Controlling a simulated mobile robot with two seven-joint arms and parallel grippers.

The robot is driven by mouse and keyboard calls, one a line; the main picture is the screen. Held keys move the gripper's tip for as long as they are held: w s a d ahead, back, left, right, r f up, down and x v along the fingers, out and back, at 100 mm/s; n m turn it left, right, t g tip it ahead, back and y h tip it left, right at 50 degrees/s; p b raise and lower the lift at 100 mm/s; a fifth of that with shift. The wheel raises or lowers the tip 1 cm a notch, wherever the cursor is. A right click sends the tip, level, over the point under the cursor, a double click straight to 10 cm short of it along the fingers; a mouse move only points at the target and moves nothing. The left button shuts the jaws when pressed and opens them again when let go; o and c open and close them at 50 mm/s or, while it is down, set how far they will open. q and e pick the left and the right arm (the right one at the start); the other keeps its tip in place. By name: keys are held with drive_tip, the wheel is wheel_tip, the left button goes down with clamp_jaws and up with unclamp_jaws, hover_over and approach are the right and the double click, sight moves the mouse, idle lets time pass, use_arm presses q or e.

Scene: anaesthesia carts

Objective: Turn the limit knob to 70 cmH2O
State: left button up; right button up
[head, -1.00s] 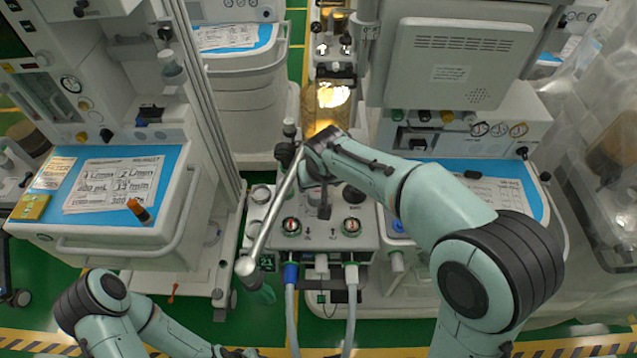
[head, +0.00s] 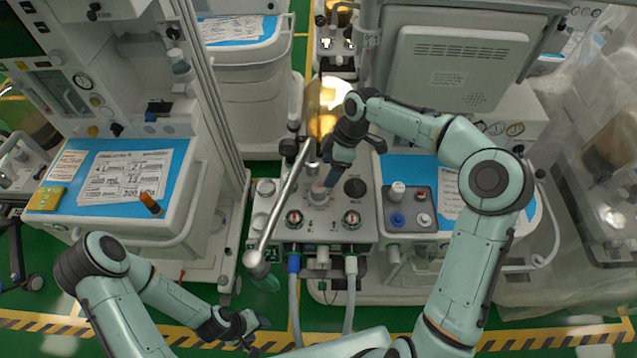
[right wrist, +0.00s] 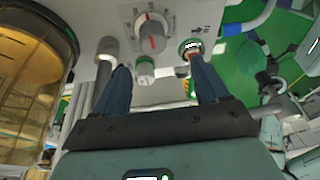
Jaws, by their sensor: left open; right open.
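The machine's control panel (head: 335,236) carries a pale round knob (head: 318,194) with a red mark. It looks like the limit knob, but its label and scale are too small to read. In the right wrist view this pale knob (right wrist: 152,36) shows a red line and lies just beyond the fingertips. My right gripper (head: 326,180) is open and points down at the panel, close to the knob. Its two dark fingers (right wrist: 160,68) are apart with nothing held. My left gripper (head: 250,322) is open and empty, low in front of the machine.
A black knob (head: 355,187) sits right of the pale one. Two round dials (head: 294,219) are at the panel's front. A slanted metal tube (head: 282,200) crosses the panel's left side. An amber canister (right wrist: 35,70) stands close by. Hoses hang below the panel.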

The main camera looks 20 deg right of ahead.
sight(319, 186)
drive_tip(key=shift+n+y, duration=0.5)
drive_tip(key=shift+n, duration=0.3)
drive_tip(key=x, duration=0.7)
drive_tip(key=w+d+x, duration=0.1)
drive_tip(key=x, duration=0.2)
drive_tip(key=shift+w+f, duration=0.1)
drive_tip(key=shift+f, duration=0.4)
drive_tip(key=c, duration=1.1)
